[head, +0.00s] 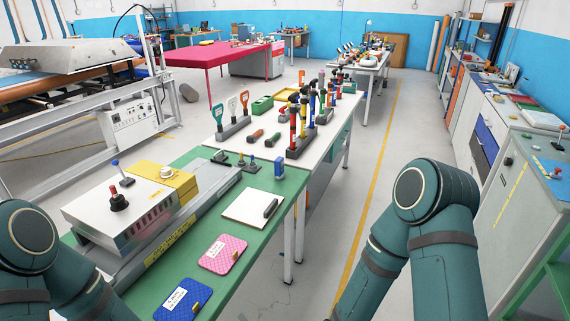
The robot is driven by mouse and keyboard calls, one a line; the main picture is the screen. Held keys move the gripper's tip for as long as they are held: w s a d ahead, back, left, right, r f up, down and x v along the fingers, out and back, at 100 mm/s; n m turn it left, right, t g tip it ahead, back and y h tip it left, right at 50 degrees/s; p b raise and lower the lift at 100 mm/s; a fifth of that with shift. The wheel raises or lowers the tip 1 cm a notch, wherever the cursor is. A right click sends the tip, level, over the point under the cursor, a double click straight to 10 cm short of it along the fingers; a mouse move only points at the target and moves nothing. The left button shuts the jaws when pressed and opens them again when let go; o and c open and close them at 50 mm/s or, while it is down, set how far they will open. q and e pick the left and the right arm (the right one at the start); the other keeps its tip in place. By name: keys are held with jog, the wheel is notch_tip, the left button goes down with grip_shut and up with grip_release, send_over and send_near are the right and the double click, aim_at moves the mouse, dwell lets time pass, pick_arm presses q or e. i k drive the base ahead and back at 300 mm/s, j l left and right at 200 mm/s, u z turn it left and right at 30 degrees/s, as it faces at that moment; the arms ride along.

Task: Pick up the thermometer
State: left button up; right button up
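I cannot pick out the thermometer with certainty. A small blue upright device (279,169) stands near the far right corner of the green tabletop (262,241); it is too small to tell what it is. A dark pen-like object (270,208) lies on a white notepad (246,210) on the same tabletop. Only links of my two arms show, at the left edge and at the lower right. Neither gripper is in view, and neither arm link visibly touches the objects on the table.
A grey machine with a black knob (118,201) and a yellow box (163,182) fill the table's left side. Pink (223,254) and blue (183,300) pads lie in front. Behind, a white table holds tool racks (303,146). An aisle with a yellow line (362,222) runs along the right.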

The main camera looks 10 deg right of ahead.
aim_at(279, 163)
jog(key=i+l, duration=0.75)
jog(key=l, duration=0.15)
